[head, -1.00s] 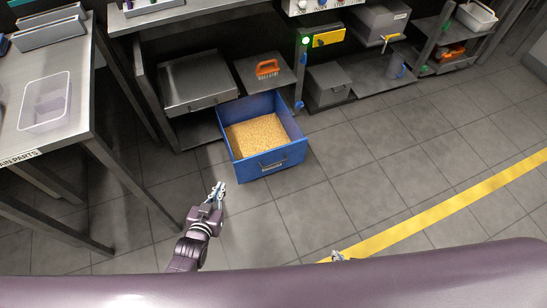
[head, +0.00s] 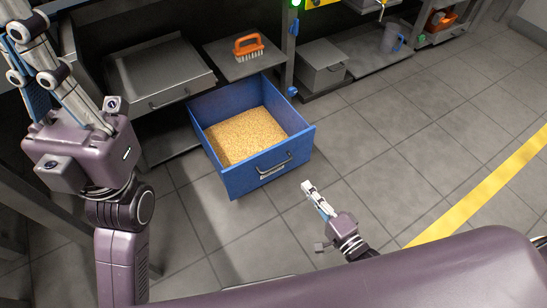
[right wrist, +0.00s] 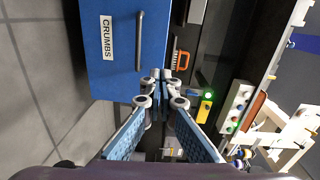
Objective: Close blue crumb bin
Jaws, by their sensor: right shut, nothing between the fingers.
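The blue crumb bin (head: 238,183) stands pulled out from under the steel bench, open at the top and full of golden crumbs (head: 246,136). Its front has a dark handle (head: 276,163) and a label. The right wrist view shows the blue front (right wrist: 117,75), the CRUMBS label (right wrist: 107,38) and the handle (right wrist: 139,42). My right gripper (head: 307,186) is shut and empty, just in front of the bin's right front corner, apart from the handle. My left gripper is raised at the upper left, its fingertips cut off by the frame edge.
A steel box (head: 158,72) and an orange brush (head: 249,46) are on the shelf beside and behind the bin. A grey lidded box (head: 320,66) stands right of the bench post. The tiled floor in front and to the right is clear, with a yellow line (head: 480,190).

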